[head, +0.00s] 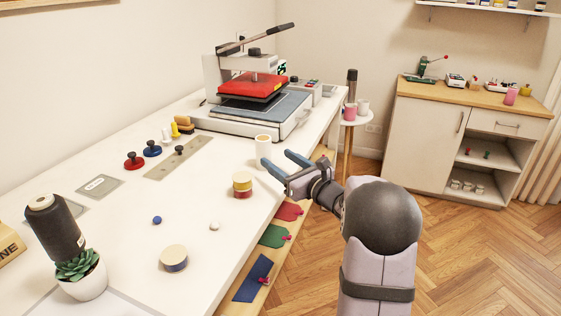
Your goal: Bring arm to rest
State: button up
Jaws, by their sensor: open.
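My arm reaches in from the lower right of the head view. My gripper (277,161) is at the right edge of the white table (205,215), with its two blue-grey fingers spread apart. Nothing shows between the fingers. A white mug (263,147) stands just behind and left of the fingertips; I cannot tell whether they touch it. A round tin with a red and yellow band (242,184) stands on the table to the left of the gripper, apart from it.
A heat press (250,100) stands at the table's back. A black thread cone (54,225), a potted succulent (80,272) and a round tin (173,258) are nearer. Small balls lie between. A cabinet (450,130) is back right.

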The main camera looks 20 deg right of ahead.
jog(key=shift+s+f+n+g+b, duration=0.15)
jog(key=shift+f+n+g+b, duration=0.4)
jog(key=shift+b, duration=0.25)
jog(key=s+d+r+n+g+h+b, duration=0.25)
jog(key=s+d+n+h+b, duration=0.2)
jog(key=d+h+b, duration=0.35)
jog(key=s+a+f+n+g+y+p, duration=0.35)
jog(key=s+a+f+n+g, duration=0.25)
jog(key=s+a+f+n, duration=0.7)
jog(key=s+a+f+n+g+y+p, duration=0.2)
jog(key=s+a+f+n+g+p, duration=0.3)
jog(key=s+a+f+n, duration=0.7)
jog(key=s+d+r+n+g+h+p, duration=0.1)
jog(key=s+r+n+g+h+p, duration=0.15)
jog(key=s, duration=0.45)
notch_tip(320, 180, up, 20)
jog(key=p, duration=1.9)
jog(key=shift+w+d+r+y+p, duration=0.15)
jog(key=shift+y+p, duration=0.15)
jog(key=shift+p, duration=0.05)
